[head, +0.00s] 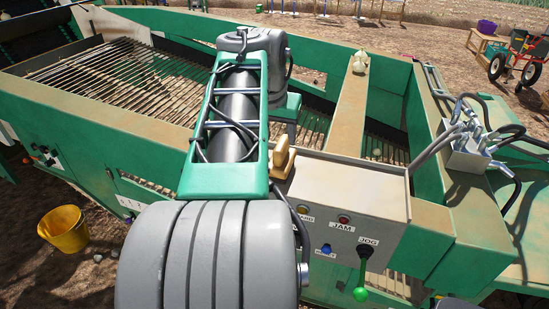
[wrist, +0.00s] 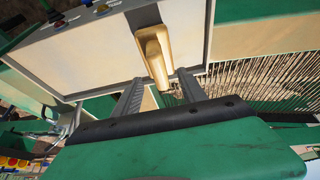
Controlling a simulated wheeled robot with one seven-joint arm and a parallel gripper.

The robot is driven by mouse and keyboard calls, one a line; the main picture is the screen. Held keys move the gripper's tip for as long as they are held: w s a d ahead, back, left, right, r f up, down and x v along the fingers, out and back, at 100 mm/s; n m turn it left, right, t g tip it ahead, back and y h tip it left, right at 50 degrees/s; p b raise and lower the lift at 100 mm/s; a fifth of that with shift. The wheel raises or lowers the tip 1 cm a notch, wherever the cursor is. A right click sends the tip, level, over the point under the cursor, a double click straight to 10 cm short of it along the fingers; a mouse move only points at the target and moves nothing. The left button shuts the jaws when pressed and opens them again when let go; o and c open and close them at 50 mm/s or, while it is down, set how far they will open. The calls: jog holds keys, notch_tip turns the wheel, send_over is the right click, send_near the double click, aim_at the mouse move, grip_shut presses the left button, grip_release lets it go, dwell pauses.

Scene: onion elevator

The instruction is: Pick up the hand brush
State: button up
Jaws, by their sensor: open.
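The hand brush, a tan wooden piece, rests on the flat top of the control box at its left end in the head view (head: 284,158). In the wrist view the hand brush (wrist: 152,49) lies lengthwise, its near end reaching toward the space between my fingers. My gripper (wrist: 159,79) is open, with one grey ribbed finger on each side of that near end. I see no contact between fingers and brush. In the head view my arm covers part of the brush's surroundings, and my fingertips are hard to make out. The brush's bristles cannot be made out.
The control box (head: 345,190) has a JAM lamp, buttons and a green-knobbed JOG lever (head: 361,292) on its front. Green machine walls and a slatted conveyor (head: 100,72) surround it. A pale object (head: 360,62) sits on a beam behind. A yellow bucket (head: 64,230) stands on the ground.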

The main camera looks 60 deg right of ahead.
aim_at(281, 143)
jog(key=p+x, duration=0.1)
jog(key=x, duration=0.5)
grip_shut()
dwell(0.3)
